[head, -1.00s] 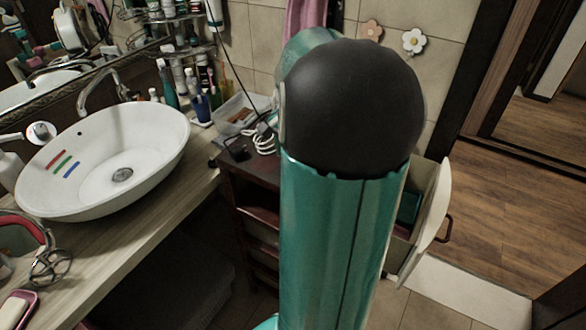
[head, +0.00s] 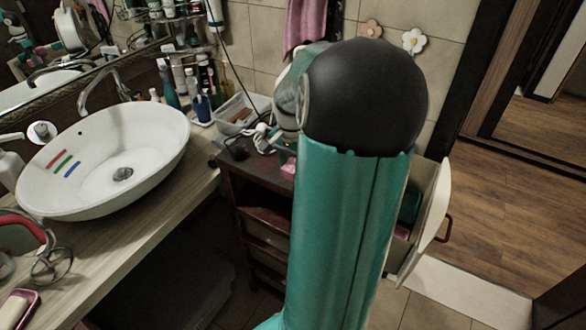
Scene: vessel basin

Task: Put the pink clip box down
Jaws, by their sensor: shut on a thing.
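The pink clip box (head: 288,168) shows as a small pink patch just left of my upper arm, over the dark cabinet top. My arm hides the rest of it. My gripper (head: 284,149) is partly visible above the box, behind the left edge of my arm, and is shut on it. I cannot tell whether the box touches the cabinet top.
The dark wooden cabinet (head: 250,177) has a clear tray (head: 240,113) and a white cable on top. Its drawer (head: 428,215) sticks out at right. A white basin (head: 105,160) stands on the counter at left. Pink cloth (head: 303,22) hangs behind.

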